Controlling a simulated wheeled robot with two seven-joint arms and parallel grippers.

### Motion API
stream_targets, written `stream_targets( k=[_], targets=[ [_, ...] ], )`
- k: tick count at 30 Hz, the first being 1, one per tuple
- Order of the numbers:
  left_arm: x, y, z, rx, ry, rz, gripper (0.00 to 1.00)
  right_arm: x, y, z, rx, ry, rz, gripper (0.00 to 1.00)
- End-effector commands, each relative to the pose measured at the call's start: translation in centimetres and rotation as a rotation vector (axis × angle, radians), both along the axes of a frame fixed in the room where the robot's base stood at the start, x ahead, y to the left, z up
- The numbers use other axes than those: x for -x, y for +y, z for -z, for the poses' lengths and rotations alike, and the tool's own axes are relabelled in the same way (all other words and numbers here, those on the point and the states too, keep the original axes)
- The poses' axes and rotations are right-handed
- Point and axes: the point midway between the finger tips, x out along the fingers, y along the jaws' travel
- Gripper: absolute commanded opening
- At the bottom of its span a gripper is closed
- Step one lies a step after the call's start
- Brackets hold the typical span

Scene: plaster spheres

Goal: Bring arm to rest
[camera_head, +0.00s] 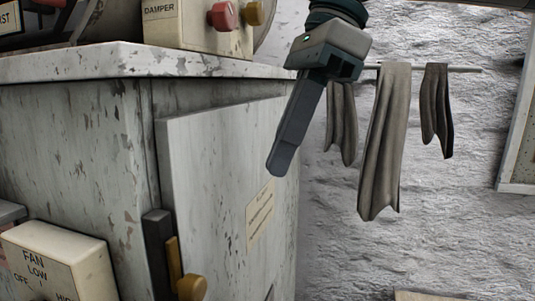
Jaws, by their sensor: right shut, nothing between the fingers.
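My right gripper (282,165) hangs down from the top of the camera_head view, right of centre. Its fingers are together and point down and a little left, with nothing visible between them. It shows in front of the right edge of a worn grey cabinet (215,150); I cannot tell how far apart they are. My left gripper is not in view.
The cabinet top (130,58) carries a box marked DAMPER (195,25) with a red knob (223,15). A FAN box (60,262) stands at lower left. Grey cloths (385,150) hang from a rail by the rough wall (460,220).

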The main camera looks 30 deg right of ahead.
Motion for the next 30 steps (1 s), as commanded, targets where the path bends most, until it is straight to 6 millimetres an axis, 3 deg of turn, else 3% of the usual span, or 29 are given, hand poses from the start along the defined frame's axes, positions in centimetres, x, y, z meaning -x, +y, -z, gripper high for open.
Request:
stream_targets(
  k=[6, 30],
  targets=[
    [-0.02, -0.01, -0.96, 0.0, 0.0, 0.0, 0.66, 0.57, -0.47, -1.27, 0.0, -0.001, 0.001, 0.0],
    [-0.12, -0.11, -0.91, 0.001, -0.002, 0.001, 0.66, 0.61, -0.49, -1.23, 0.0, -0.001, 0.001, 0.0]
  ],
)
